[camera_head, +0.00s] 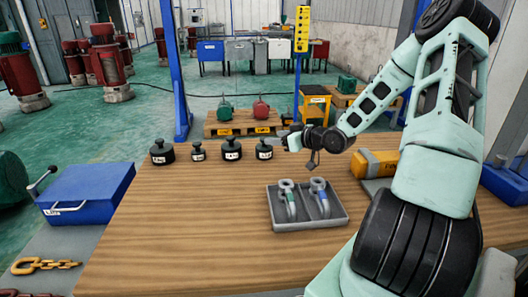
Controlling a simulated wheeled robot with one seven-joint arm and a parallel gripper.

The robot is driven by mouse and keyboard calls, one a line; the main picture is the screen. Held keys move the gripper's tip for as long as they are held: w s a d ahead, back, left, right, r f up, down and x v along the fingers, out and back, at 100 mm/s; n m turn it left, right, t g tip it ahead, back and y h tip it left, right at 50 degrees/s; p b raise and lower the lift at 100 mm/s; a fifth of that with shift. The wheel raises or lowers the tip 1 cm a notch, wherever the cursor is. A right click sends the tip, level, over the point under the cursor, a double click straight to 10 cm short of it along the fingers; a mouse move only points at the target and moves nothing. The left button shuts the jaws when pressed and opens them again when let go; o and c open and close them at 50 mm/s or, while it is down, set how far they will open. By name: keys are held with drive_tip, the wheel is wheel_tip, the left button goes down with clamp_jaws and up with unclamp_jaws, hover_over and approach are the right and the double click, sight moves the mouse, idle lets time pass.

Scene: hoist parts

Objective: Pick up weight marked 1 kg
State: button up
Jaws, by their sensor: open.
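Several black weights with knobs and white labels stand in a row along the far edge of the wooden table. They are a wide weight at the left (162,153), the smallest-looking weight (198,152), another wide weight (232,150) and a weight at the right end (264,150). The labels are too small to read, so I cannot tell which is marked 1 kg. My gripper (285,141) is open, just right of the right-end weight and close to it. Its fingers are small in view, and I see nothing held between them.
A yellow device (376,163) is at the right. The table's left-middle is clear.

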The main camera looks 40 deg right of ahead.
sight(264, 147)
drive_tip(key=x, duration=0.6)
drive_tip(key=shift+w+f, duration=0.1)
drive_tip(key=shift+f, duration=0.25)
clamp_jaws()
drive_tip(key=shift+r, duration=0.1)
